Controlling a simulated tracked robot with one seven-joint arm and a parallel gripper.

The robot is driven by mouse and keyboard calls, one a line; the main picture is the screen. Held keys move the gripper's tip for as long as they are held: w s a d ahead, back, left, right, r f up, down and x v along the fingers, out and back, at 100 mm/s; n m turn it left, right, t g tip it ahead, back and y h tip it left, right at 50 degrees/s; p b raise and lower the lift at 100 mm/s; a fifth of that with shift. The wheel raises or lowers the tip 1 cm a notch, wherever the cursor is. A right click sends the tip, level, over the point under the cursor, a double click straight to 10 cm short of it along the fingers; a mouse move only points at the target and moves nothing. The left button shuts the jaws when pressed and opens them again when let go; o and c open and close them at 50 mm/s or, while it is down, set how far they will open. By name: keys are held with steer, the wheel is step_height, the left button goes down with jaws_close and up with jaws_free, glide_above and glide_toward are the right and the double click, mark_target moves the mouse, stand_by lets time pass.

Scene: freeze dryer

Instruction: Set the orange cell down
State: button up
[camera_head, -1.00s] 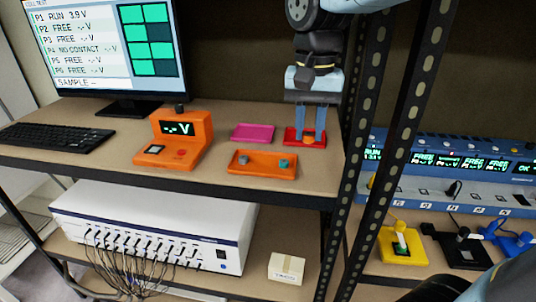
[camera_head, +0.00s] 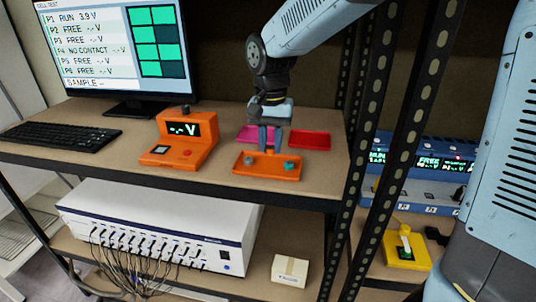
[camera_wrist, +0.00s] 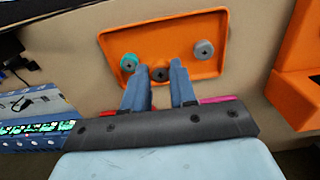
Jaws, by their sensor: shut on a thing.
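My gripper (camera_head: 269,150) is over the orange tray (camera_head: 262,174), pointing down, with its fingers closed in. In the wrist view a small round cell with a dark cross-marked top (camera_wrist: 160,74) sits between the fingertips (camera_wrist: 159,68). Its orange side does not stand out against the tray. I cannot tell if its bottom touches the tray floor. A teal cell (camera_wrist: 128,63) and a grey cell (camera_wrist: 204,48) stand in the same tray (camera_wrist: 160,28), on either side of the fingers. In the head view they are the teal cell (camera_head: 289,166) and grey cell (camera_head: 249,160).
An empty red tray (camera_head: 312,140) and a magenta tray (camera_head: 246,137) lie behind the orange tray. An orange voltage meter (camera_head: 184,140) stands left of it. A black shelf post (camera_head: 356,150) rises at the right. The shelf's front edge is close.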

mark_target(268, 146)
steer(key=shift+w+a+f, duration=0.35)
steer(key=shift+f, duration=1.7)
steer(key=shift+f, duration=0.1)
steer(key=o, duration=0.8)
step_height(268, 146, up, 12)
steer(key=shift+d+r, duration=0.1)
steer(key=shift+r, duration=0.05)
